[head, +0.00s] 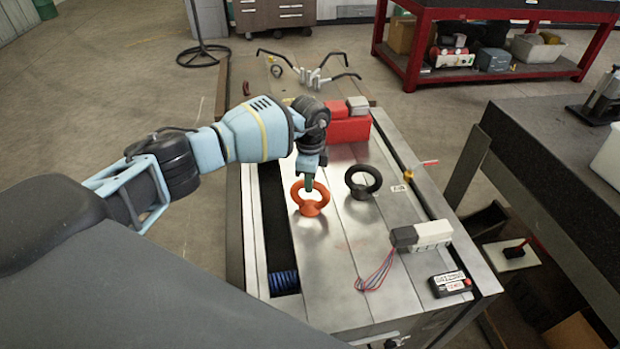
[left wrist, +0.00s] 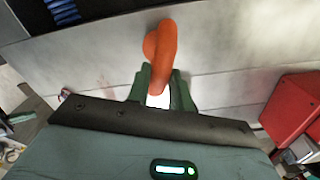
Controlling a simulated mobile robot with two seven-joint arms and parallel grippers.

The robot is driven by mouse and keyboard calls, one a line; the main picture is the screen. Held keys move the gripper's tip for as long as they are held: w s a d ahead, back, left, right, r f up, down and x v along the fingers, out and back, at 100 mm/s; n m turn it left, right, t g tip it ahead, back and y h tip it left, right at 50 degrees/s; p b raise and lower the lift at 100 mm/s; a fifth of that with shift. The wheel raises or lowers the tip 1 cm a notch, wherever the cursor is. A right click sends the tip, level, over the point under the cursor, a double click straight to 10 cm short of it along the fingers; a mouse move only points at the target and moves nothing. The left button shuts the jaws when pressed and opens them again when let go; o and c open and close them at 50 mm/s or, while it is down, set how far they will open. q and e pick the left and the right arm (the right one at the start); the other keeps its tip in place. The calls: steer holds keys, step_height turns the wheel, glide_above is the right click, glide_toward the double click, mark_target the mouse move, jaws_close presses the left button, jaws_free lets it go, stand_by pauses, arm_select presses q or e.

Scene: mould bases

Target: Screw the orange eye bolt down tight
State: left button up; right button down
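The orange eye bolt (head: 310,199) stands upright on the steel plate (head: 330,265) in the head view, its ring above its collar. My left gripper (head: 309,186) comes down onto the top of the ring from above. In the left wrist view the ring (left wrist: 161,52) shows nearly edge-on, and the two green fingers of my left gripper (left wrist: 160,84) lie on either side of it, close against it. The bolt's thread is hidden, and I cannot tell whether its collar touches the plate. My right gripper is in neither view.
A black eye bolt (head: 362,182) stands just right of the orange one. A red box (head: 347,130) sits behind. A grey and white block (head: 421,236), wires and a small black device (head: 450,284) lie at the front right. A dark slot (head: 277,225) runs along the left.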

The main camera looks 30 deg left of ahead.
arm_select(q)
steer(key=shift+c, duration=1.1)
steer(key=shift+w+r, duration=0.1)
steer(key=shift+r, duration=0.1)
jaws_close()
steer(key=shift+m, duration=0.4)
steer(key=o, duration=1)
jaws_free()
steer(key=shift+f, duration=0.3)
steer(key=shift+r, duration=2.65)
steer(key=shift+f, duration=0.1)
